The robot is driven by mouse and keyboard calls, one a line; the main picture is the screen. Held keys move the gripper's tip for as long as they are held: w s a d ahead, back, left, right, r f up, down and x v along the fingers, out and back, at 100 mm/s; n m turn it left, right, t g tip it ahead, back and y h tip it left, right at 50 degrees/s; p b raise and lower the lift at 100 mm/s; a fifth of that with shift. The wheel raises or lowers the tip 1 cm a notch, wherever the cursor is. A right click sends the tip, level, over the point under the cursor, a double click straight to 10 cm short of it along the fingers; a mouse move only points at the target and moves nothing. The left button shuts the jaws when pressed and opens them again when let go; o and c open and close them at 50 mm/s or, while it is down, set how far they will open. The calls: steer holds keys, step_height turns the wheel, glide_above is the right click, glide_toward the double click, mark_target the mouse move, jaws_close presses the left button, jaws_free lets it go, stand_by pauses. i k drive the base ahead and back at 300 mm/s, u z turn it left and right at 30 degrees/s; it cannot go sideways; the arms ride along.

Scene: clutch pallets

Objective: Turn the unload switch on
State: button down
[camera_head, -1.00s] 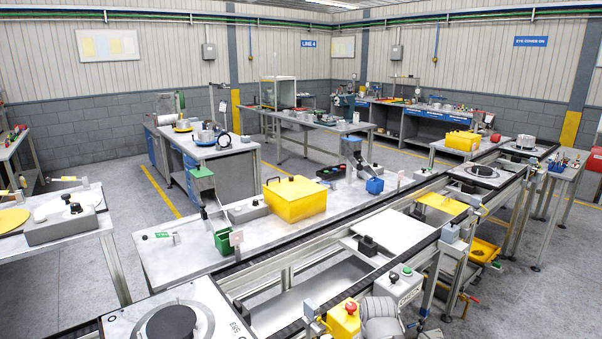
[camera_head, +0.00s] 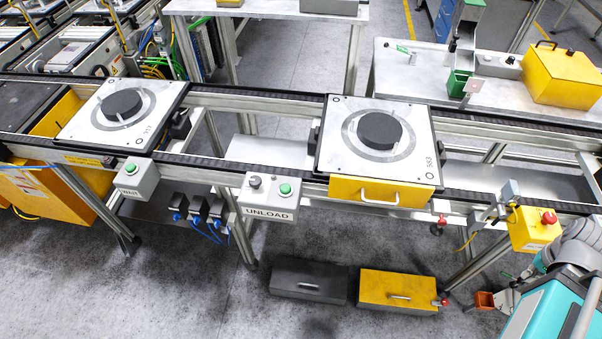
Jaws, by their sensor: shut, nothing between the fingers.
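A grey control box (camera_head: 266,204) labelled UNLOAD is mounted on the front rail of the conveyor, left of centre. On its top are a black rotary switch (camera_head: 255,182) at the left and a green button (camera_head: 285,189) at the right. The picture is too small to tell which way the switch is turned. Part of my arm (camera_head: 580,245) shows at the lower right edge, well away from the box. I cannot make out my gripper in this view.
Pallets marked V17 (camera_head: 95,135) and S63 (camera_head: 408,165) sit on the conveyor. Another grey box (camera_head: 136,180) with a green button is left of the UNLOAD box. A yellow box with a red button (camera_head: 535,235) is near my arm. Dark (camera_head: 308,270) and yellow (camera_head: 398,280) cases lie on the floor.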

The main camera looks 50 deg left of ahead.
mark_target(255, 182)
steer(key=u, duration=2.2)
